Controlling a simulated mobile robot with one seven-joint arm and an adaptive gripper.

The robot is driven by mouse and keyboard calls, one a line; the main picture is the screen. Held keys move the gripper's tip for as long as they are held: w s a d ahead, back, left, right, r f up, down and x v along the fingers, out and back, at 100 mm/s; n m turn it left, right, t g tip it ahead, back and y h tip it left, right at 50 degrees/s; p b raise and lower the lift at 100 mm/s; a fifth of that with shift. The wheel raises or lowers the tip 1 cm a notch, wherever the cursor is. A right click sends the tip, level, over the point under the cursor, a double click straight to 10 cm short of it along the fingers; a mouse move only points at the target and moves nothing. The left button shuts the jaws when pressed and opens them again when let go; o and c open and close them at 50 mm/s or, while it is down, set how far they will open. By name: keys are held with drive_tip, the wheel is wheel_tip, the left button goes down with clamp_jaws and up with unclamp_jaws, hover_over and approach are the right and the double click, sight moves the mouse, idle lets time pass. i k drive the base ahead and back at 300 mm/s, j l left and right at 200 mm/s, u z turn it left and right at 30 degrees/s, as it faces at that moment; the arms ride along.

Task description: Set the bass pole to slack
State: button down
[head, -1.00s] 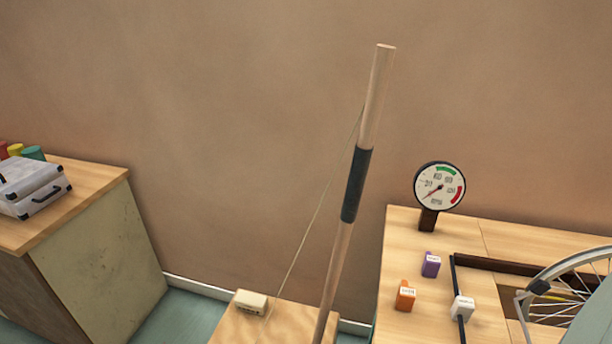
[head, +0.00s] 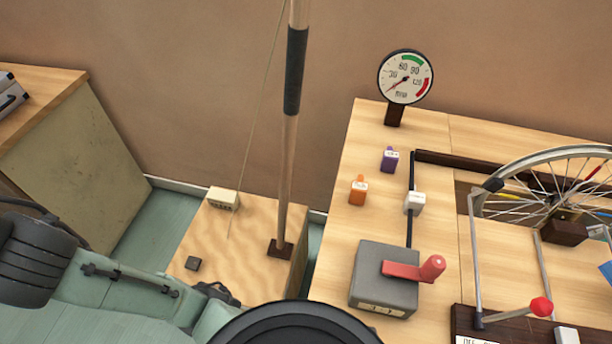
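The bass pole (head: 289,150) is a pale wooden stick with a dark grip sleeve (head: 295,70). It stands nearly upright, with its foot in a dark block on a plywood box (head: 240,225); its top is cut off by the picture edge. A thin string (head: 258,125) runs from high up down to the box top, left of the pole, and looks straight. A cream labelled block (head: 223,199) sits on the box near the string. My arm crosses the lower left and bottom, apart from the pole. I cannot make out my gripper.
Right of the pole stands a bench (head: 440,135) with a dial gauge (head: 405,77), a grey box with a red crank (head: 415,270), small orange and purple blocks, a white slider on a dark rail and a spoked wheel (head: 560,190). A cabinet (head: 75,160) stands left, with floor between.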

sight(297, 28)
drive_tip(key=k+l, duration=1.05)
drive_tip(key=i+l, duration=0.25)
drive_tip(key=i, duration=0.2)
